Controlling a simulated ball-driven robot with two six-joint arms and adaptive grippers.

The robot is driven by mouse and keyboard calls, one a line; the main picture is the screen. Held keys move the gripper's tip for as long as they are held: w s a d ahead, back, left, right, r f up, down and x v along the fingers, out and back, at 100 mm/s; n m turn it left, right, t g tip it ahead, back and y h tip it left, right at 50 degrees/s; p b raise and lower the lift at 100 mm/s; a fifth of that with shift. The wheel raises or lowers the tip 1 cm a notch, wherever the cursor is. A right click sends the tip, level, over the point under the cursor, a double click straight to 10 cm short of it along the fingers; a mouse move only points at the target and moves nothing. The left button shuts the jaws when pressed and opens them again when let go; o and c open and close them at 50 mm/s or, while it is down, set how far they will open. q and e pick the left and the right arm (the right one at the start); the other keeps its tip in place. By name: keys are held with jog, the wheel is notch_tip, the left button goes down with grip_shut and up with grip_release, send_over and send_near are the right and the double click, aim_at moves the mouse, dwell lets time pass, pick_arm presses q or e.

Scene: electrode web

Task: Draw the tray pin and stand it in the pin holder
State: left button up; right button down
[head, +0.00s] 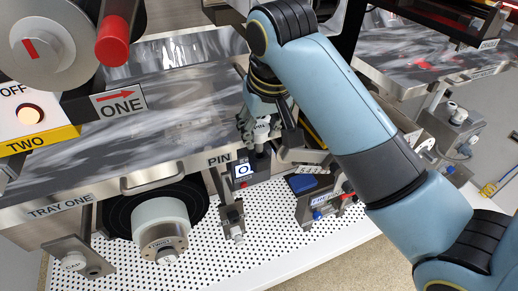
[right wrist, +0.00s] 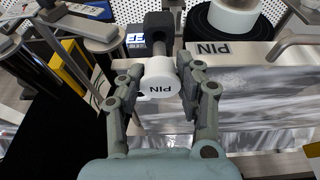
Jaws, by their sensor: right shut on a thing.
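The tray pin (head: 262,131) has a white head marked PIN, and it also shows in the right wrist view (right wrist: 161,84). My right gripper (right wrist: 160,84) is shut on the head, one finger on each side. In the head view my right gripper (head: 259,122) reaches down to the pin at the front right corner of tray one (head: 150,135). A dark shaft shows below the head, over a dark bracket (head: 247,182); I cannot tell how far it sits in it. I cannot tell which fixture is the pin holder. My left gripper is not in view.
A perforated white table (head: 200,258) lies in front. A tray handle (head: 152,181) sticks out in front. A second tray (head: 425,60) stands at right.

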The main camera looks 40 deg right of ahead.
jog(key=shift+r, duration=0.5)
jog(key=shift+f+b, duration=0.75)
jog(key=shift+f, duration=1.85)
jog(key=c, duration=0.8)
grip_release()
jog(key=shift+o, duration=0.2)
jog(key=shift+r, duration=0.1)
jog(key=shift+w+p+v, duration=0.1)
jog(key=shift+p+v, duration=0.3)
jog(key=shift+v, duration=0.3)
jog(key=shift+w+p+v, duration=0.15)
jog(key=shift+p+v, duration=0.25)
jog(key=shift+v, duration=0.3)
jog(key=shift+w+d+v, duration=0.1)
jog(key=shift+w+v, duration=0.05)
jog(key=shift+v, duration=0.85)
jog(key=shift+w+d+v, duration=0.1)
jog(key=shift+w+v, duration=0.05)
jog(key=shift+v, duration=0.85)
jog(key=shift+w+v, duration=0.15)
jog(key=shift+v, duration=0.9)
jog(key=shift+r, duration=0.1)
